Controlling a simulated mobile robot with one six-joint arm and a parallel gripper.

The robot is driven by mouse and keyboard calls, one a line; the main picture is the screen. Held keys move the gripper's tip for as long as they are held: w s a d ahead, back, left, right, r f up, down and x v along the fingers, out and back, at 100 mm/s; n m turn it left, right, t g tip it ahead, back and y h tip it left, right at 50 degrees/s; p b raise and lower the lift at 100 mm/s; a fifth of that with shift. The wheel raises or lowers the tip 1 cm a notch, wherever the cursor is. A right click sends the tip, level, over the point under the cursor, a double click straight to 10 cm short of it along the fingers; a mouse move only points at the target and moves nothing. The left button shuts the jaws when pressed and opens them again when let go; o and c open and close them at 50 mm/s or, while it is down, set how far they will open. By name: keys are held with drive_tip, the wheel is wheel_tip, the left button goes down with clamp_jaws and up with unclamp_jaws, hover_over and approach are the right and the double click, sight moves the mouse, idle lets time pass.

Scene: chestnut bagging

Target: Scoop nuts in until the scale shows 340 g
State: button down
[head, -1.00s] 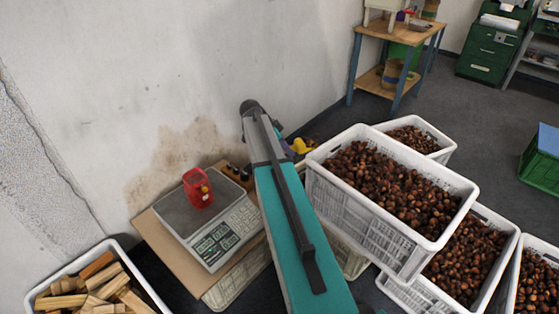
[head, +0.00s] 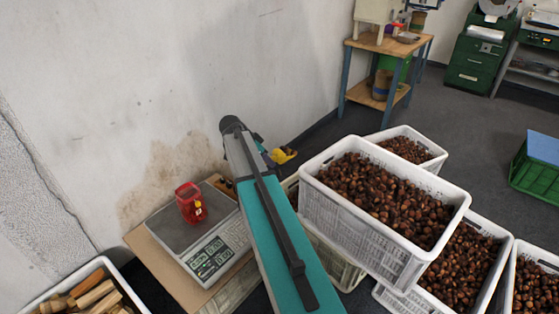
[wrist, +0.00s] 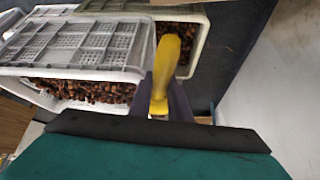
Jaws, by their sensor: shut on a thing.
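The scale (head: 221,247) stands on a board at the left, with a dark weighing plate and a display too small to read. A red see-through container (head: 190,204) stands upright on the plate, and some nuts show inside it. My gripper (wrist: 165,104) is shut on the yellow scoop (wrist: 166,62) by its handle. In the head view the scoop (head: 284,155) shows just right of my arm's end, left of the upper nut crate, apart from the container. Whether the scoop holds nuts cannot be seen.
A white crate full of chestnuts (head: 342,219) is stacked on others at the right, with more nut crates around it. A crate of wood pieces (head: 62,285) is at lower left. The wall (head: 130,90) is close behind the scale. A wooden table (head: 388,43) stands farther back.

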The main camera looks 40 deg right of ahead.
drive_tip(key=w+a+r+n+t+y, duration=0.1)
drive_tip(key=a+r+n, duration=0.4)
drive_tip(key=a, duration=0.7)
drive_tip(key=w+a+r+n+t+y, duration=0.2)
drive_tip(key=a+r+n, duration=0.3)
drive_tip(key=a, duration=0.7)
drive_tip(key=w+a+r+n+t+y, duration=0.1)
drive_tip(key=a+r+n+t+y, duration=0.2)
drive_tip(key=a+n, duration=0.5)
drive_tip(key=a+r+t, duration=0.1)
drive_tip(key=a+r, duration=0.1)
drive_tip(key=a, duration=0.2)
drive_tip(key=shift+w+n+y, duration=0.25)
drive_tip(key=shift+n+y, duration=0.05)
drive_tip(key=shift+y, duration=0.1)
drive_tip(key=shift+a+r, duration=0.1)
